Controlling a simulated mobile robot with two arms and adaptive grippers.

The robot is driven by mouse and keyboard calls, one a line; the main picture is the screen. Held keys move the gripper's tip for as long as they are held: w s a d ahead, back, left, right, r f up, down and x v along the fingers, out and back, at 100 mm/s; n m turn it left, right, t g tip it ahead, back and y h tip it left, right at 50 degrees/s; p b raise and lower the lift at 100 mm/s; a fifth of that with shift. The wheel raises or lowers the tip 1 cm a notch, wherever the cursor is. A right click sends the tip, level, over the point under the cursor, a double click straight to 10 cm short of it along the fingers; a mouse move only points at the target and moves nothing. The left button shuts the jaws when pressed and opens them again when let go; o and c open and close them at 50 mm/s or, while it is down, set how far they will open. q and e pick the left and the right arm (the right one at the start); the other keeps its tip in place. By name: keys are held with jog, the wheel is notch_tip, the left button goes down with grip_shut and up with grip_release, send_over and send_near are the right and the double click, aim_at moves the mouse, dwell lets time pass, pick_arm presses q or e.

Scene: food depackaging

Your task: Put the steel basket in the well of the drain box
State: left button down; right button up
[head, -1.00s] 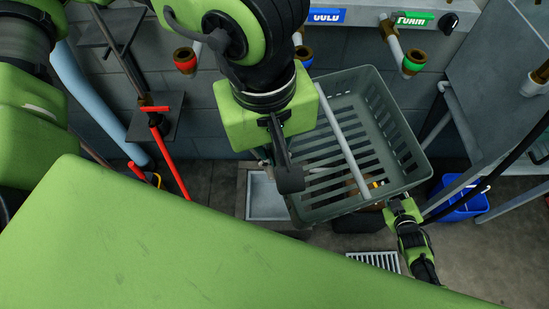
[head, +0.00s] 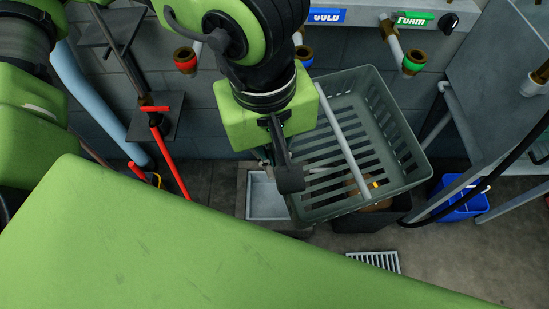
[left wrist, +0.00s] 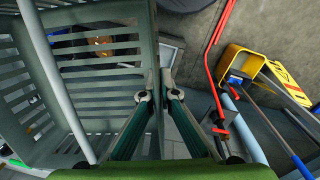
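The steel basket (head: 410,165) is a grey slotted basket with a pale bar across it. It hangs tilted above the floor in the head view and fills the left of the left wrist view (left wrist: 70,140). My left gripper (left wrist: 157,82) has its fingers on either side of the basket's wall and looks shut on it; in the head view it is at the basket's left side (head: 288,178). A grey box with a pale rectangular recess, apparently the drain box (head: 266,196), stands on the floor left of the basket, partly hidden by it. My right gripper is out of view.
A dark bin (head: 372,222) with brownish contents is below the basket. A floor grate (head: 376,261) lies nearer. A blue bucket (head: 462,203) is under the steel bench at right. Red-handled tools (head: 172,158) stand left; a yellow bucket (left wrist: 243,62) shows in the wrist view.

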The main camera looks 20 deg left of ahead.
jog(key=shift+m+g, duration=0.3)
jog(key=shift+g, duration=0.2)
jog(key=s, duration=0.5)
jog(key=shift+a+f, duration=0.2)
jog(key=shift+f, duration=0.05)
pick_arm(q)
jog(key=shift+w, duration=0.1)
jog(key=w+a+f+m, duration=0.2)
jog(key=w, duration=0.1)
jog(key=w+a+f+m, duration=0.1)
jog(key=shift+w+h, duration=0.25)
jog(key=shift+h, duration=0.05)
jog(key=w+a+f+m, duration=0.3)
jog(key=a+f+m, duration=0.1)
jog(key=a, duration=0.3)
jog(key=shift+w+f+m, duration=0.3)
jog(key=shift+f, duration=0.3)
jog(key=shift+r, duration=0.15)
